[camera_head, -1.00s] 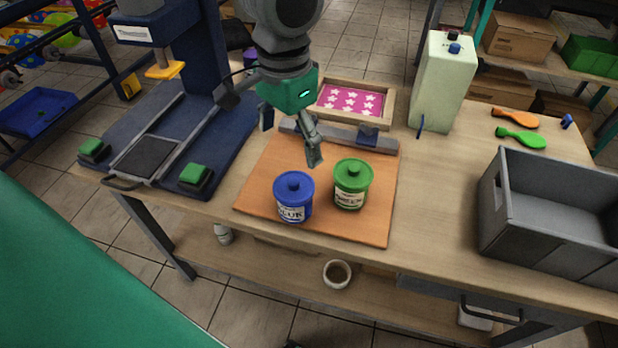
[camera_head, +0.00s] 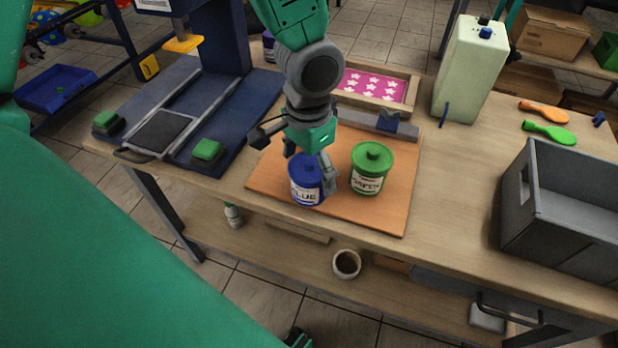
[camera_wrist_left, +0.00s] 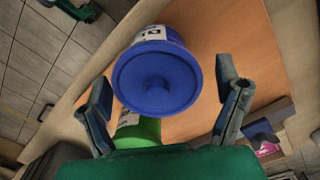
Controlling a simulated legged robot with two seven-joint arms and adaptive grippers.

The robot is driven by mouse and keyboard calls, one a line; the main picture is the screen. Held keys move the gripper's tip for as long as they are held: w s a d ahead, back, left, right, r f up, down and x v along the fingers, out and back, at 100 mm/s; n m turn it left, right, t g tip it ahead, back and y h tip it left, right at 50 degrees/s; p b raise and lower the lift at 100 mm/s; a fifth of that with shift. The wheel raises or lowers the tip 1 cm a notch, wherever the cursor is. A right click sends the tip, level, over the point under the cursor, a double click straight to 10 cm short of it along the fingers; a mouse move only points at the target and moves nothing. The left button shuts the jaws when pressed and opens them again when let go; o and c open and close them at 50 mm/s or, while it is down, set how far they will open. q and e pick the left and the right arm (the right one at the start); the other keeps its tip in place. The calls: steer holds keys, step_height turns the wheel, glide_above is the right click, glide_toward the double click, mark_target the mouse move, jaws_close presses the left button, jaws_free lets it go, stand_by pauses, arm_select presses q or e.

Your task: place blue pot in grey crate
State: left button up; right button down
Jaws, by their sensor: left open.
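The blue pot (camera_head: 305,184) stands upright on the orange-brown board, its label facing front. In the left wrist view the blue pot (camera_wrist_left: 157,78) shows lid-first between the two spread fingers. My left gripper (camera_head: 312,168) is open just behind and above the blue pot, one finger to its right, between it and the green pot. The left wrist view also shows the open fingers (camera_wrist_left: 168,105), apart from the pot. The grey crate (camera_head: 570,205) stands at the table's right end; no contents are visible in it.
The green pot (camera_head: 371,168) stands close to the right of the blue pot on the board (camera_head: 385,212). A blue press (camera_head: 230,110) is at the left. Table between board and crate is clear.

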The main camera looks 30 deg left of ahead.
arm_select(q)
steer(key=shift+w+f, duration=0.1)
steer(key=shift+f, duration=0.8)
steer(key=shift+d+r, duration=0.15)
steer(key=shift+c, duration=0.5)
steer(key=c, duration=1.2)
